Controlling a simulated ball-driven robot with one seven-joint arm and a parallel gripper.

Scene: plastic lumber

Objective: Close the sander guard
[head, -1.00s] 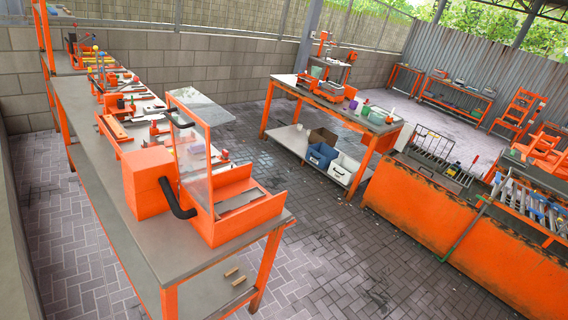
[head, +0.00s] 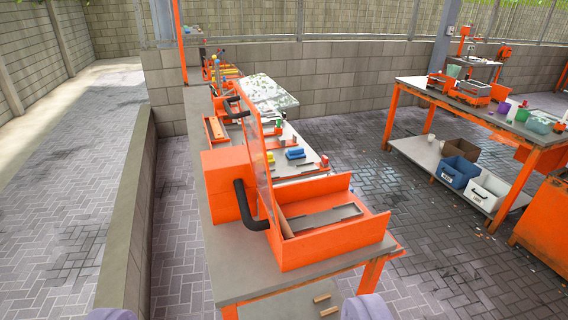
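The sander is an orange machine on the near end of a long bench, in the middle of the head view. It has an orange motor box (head: 226,186) at its left and a low open orange tray (head: 333,238) with a grey plate inside at its right. Its clear guard (head: 263,165) stands raised, nearly upright, along the left side of the tray. A black curved handle or hose (head: 246,208) is at the guard's near side. Two pale purple parts of mine (head: 367,308) are cut off at the bottom edge, well apart and not touching the sander. My fingertips cannot be made out.
Small wood pieces (head: 325,304) lie below the near end. A low wall (head: 127,235) runs at left. Another orange table (head: 420,101) is at right, with paving between.

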